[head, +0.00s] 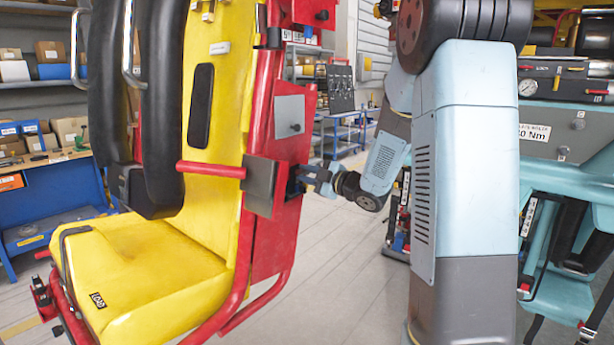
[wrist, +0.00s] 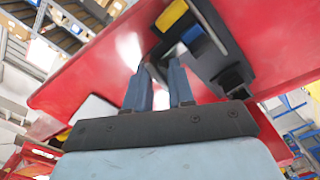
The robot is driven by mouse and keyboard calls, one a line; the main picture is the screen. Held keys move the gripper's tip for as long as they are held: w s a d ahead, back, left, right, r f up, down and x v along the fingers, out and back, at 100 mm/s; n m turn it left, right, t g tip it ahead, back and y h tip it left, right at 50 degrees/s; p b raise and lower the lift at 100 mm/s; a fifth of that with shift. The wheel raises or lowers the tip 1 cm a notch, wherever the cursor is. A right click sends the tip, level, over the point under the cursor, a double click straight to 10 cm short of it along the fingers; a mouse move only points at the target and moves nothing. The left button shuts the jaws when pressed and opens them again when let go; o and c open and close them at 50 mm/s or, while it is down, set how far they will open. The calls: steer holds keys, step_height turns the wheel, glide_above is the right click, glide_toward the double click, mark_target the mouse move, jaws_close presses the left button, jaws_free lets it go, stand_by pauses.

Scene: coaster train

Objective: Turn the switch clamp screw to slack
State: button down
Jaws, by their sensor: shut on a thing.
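My gripper (wrist: 160,80) reaches into the side of the red seat frame (wrist: 90,75) in the wrist view. Its two blue fingers are shut on a small part between their tips, apparently the switch clamp screw (wrist: 158,70), mostly hidden by the fingers. Just beyond is a dark switch bracket (wrist: 215,60) with a yellow block (wrist: 172,15) and a blue block (wrist: 192,34). In the head view my gripper (head: 304,178) meets the right side of the red frame (head: 283,225), behind a dark grey plate (head: 262,186). The screw cannot be made out there.
The yellow seat (head: 150,265) with its black restraint (head: 165,100) fills the left. A red bar (head: 210,169) sticks out near the plate. Floor (head: 335,270) between is clear.

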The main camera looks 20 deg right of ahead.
steer(key=shift+s+f, duration=0.1)
steer(key=shift+f, duration=0.1)
steer(key=c, duration=1.3)
jaws_free()
steer(key=o, duration=0.3)
steer(key=shift+r, duration=0.15)
steer(key=shift+o, duration=0.2)
steer(key=v, duration=1.3)
steer(key=shift+s+d, duration=0.25)
steer(key=shift+s, duration=0.05)
steer(key=shift+w, duration=0.1)
